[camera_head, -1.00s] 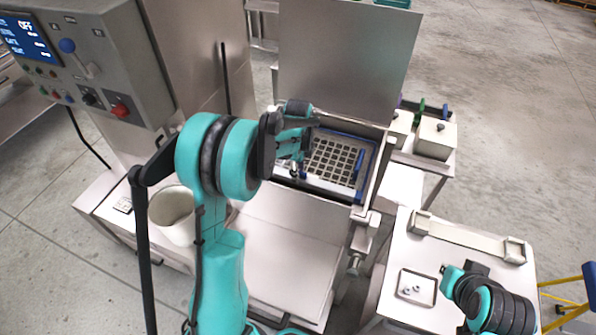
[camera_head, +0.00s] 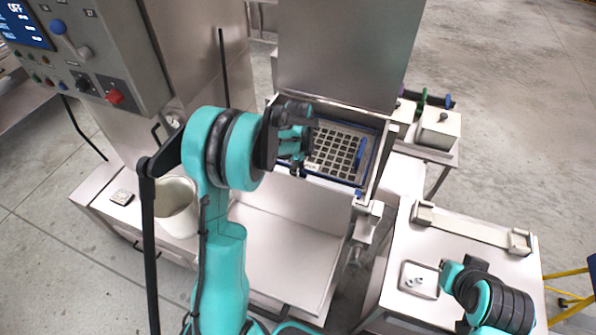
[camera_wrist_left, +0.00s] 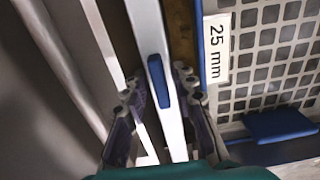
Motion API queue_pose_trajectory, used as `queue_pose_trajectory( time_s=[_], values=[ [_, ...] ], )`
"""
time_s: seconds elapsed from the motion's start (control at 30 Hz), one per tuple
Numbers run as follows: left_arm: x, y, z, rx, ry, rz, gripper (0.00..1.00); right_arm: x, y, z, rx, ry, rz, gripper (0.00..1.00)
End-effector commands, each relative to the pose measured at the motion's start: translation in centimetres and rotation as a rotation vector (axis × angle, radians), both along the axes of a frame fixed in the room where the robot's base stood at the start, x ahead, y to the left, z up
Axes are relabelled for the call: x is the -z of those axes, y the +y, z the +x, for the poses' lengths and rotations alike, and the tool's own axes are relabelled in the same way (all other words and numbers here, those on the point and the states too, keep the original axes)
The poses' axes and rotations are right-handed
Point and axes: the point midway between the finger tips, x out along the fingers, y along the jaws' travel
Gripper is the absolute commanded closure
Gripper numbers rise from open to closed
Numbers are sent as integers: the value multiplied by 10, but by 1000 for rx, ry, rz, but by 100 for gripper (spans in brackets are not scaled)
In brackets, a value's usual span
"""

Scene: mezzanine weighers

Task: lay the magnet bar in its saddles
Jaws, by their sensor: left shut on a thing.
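My left gripper (camera_head: 299,158) is over the open metal housing in the middle of the head view. In the left wrist view its fingers (camera_wrist_left: 158,92) are shut on a long, pale bar with a blue grip pad (camera_wrist_left: 160,82), which looks like the magnet bar. In the head view the bar is mostly hidden by the gripper. On the right-hand table, a pale strip (camera_head: 470,230) has an upright block at each end, the left one (camera_head: 423,213) and the right one (camera_head: 519,241); these look like the saddles. My right gripper (camera_head: 450,274) hangs over that table; its fingers are unclear.
A blue-framed grid screen (camera_head: 340,152) marked 25 mm (camera_wrist_left: 216,48) lies in the housing, close beside the bar. The raised lid (camera_head: 350,50) stands behind. A small tray (camera_head: 418,279) with metal parts sits by my right gripper. A white bucket (camera_head: 177,207) stands left.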

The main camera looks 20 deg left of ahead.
Motion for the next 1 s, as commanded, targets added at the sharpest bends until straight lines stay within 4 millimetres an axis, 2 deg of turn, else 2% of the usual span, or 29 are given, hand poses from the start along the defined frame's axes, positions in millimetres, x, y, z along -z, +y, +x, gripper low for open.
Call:
queue_pose_trajectory(
  time_s=[0.47, 0.5, 0.57, 0.6, 1.0],
  values=[
    [4, 0, -1, 0, 2, 0, 100, 3, 0, 0, 0, 0, 0, 100],
    [4, 0, -1, 0, 2, 0, 68, 3, 0, 0, 0, 0, 0, 100],
    [4, 0, -1, 0, 2, 0, 52, 3, 0, 0, 0, 0, 0, 100],
    [4, 0, -1, 0, 3, 0, 49, 3, 0, 0, 0, 0, 0, 100],
    [4, 0, -1, 0, 2, 0, 49, 3, 0, 0, 0, 0, 0, 100]
  ],
)
